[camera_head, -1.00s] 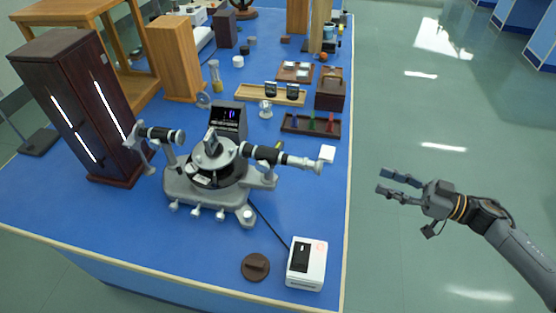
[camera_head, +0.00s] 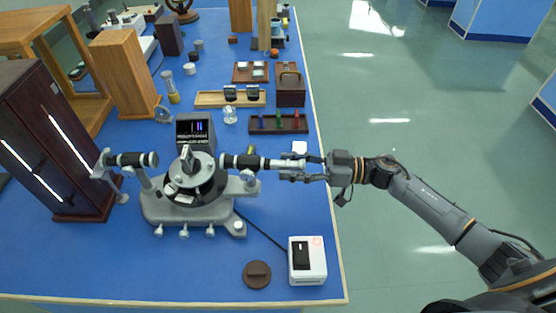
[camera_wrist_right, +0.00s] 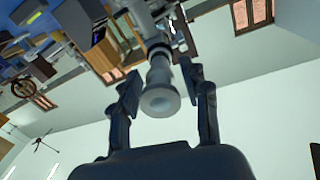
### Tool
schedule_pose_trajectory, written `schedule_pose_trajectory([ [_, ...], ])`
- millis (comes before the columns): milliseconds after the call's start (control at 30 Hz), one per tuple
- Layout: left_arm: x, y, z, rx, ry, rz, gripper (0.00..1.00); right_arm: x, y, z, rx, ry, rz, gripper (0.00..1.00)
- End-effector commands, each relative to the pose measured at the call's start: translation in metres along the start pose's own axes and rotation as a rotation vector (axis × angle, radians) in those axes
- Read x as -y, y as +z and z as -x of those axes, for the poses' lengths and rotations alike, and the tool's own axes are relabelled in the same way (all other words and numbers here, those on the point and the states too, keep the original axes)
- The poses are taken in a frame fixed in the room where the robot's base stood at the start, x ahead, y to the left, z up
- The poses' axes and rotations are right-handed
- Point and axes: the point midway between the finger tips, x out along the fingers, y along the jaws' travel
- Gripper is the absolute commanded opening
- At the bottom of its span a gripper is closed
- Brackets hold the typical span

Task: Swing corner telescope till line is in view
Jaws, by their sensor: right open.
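The spectrometer (camera_head: 190,205) stands on the blue bench, with a round central table and a prism (camera_head: 189,157) on it. Its telescope (camera_head: 247,162) is a black and silver tube pointing right. The collimator (camera_head: 132,159) points left towards the dark lamp cabinet. A small screen (camera_head: 195,133) behind shows a dark field with violet lines. My right gripper (camera_head: 303,169) is open at the telescope's eyepiece end. In the right wrist view the eyepiece (camera_wrist_right: 160,99) lies between the two open fingers (camera_wrist_right: 163,92), with gaps at both sides. My left gripper is not in view.
A white box (camera_head: 307,262) and a brown round cap (camera_head: 257,274) lie near the front edge. The dark lamp cabinet (camera_head: 52,140) stands at left. Trays (camera_head: 278,124) sit behind the telescope. Open floor lies to the right.

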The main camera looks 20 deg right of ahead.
Motion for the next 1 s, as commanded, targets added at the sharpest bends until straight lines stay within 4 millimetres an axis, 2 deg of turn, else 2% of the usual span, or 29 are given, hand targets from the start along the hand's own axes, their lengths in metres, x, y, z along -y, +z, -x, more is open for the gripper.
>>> schedule_pose_trajectory([
  [100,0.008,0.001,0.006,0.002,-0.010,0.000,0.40,0.000,-0.002,-0.018,-0.002,0.001,-0.001,0.46],
  [200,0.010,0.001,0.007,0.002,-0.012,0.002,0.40,0.000,-0.002,-0.027,-0.002,0.000,0.001,0.46],
  [567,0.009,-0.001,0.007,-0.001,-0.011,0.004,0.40,-0.001,0.000,-0.032,0.001,0.002,0.001,0.46],
  [667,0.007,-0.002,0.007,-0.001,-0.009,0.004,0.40,-0.001,0.000,-0.032,0.001,0.002,0.001,0.30],
  [800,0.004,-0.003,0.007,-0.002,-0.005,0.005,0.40,-0.001,0.000,-0.032,0.001,0.002,0.001,0.01],
  [1000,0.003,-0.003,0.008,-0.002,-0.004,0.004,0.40,0.000,0.000,-0.032,0.000,0.002,0.000,0.00],
])
